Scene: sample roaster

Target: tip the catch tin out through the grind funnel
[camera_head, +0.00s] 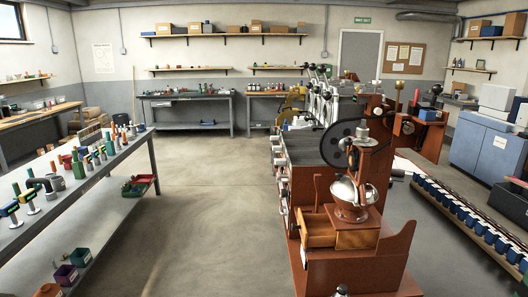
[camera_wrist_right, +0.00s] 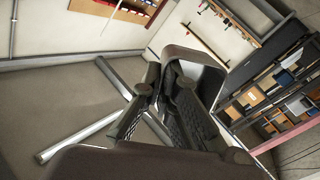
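My right gripper (camera_wrist_right: 162,75) shows in the right wrist view, with two dark, ridged fingers whose tips lie close together. I cannot tell whether they are apart or meet. A dark, rounded rim with a pale inside (camera_wrist_right: 200,72) shows behind the fingers; I cannot tell whether it is the catch tin or whether I hold it. In the head view a grinder with a shiny metal bowl (camera_head: 352,196) stands on a red-brown base at centre right. Its wooden drawer (camera_head: 317,231) is pulled out to the left. I cannot single out the grind funnel or catch tin there. Neither gripper shows in that view.
A grey bench (camera_head: 75,199) with several coloured-handled tools runs along the left. The roaster machine (camera_head: 318,147) stands behind the grinder. A long row of blue bins (camera_head: 467,215) runs along the right. The concrete floor (camera_head: 210,220) between bench and grinder is clear.

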